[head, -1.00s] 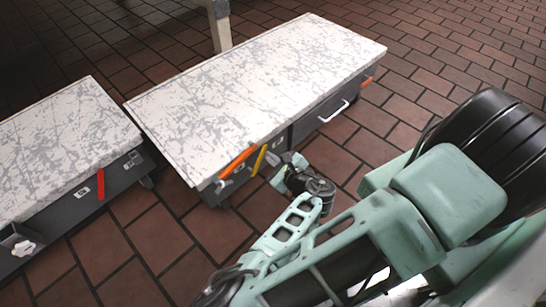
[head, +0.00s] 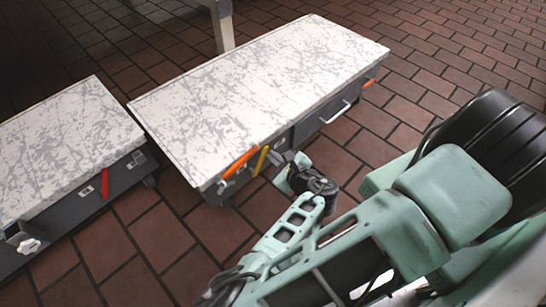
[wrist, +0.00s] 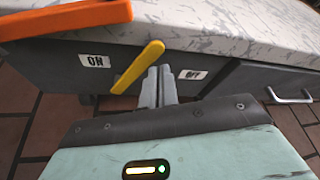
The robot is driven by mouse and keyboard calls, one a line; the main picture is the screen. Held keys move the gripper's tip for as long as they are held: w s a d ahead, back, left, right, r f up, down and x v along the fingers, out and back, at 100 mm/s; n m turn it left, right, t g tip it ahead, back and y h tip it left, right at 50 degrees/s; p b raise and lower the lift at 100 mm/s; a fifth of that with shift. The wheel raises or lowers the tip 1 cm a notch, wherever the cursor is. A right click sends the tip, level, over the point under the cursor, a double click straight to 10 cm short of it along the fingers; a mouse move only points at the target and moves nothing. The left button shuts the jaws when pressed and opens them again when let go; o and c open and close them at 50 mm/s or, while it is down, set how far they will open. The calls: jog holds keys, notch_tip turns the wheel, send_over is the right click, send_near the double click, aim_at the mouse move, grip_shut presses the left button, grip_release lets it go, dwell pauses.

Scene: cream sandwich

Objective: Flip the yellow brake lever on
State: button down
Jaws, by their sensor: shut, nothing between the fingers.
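The yellow brake lever (wrist: 138,67) is on the front of the grey cabinet (wrist: 60,60) in the wrist view, tilted with its upper end to the right. An "ON" label (wrist: 95,61) is to its left and an "OFF" label (wrist: 190,74) to its right. My gripper (wrist: 160,76) is shut and empty, its fingertips just right of the lever; I cannot tell whether they touch it. In the head view the yellow lever (head: 261,160) shows at the cabinet's near corner, with my gripper (head: 284,165) to its right.
An orange handle (head: 238,163) juts out left of the lever and over the upper left of the wrist view. A white drawer handle (head: 335,113) is farther right. A second cabinet with a red lever (head: 104,184) stands at left. Brick floor lies open in front.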

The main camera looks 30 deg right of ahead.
notch_tip(320, 180, up, 9)
jog(key=p, duration=0.3)
jog(key=shift+w+a, duration=0.25)
jog(key=shift+a, duration=0.05)
jog(key=shift+d+f, duration=0.1)
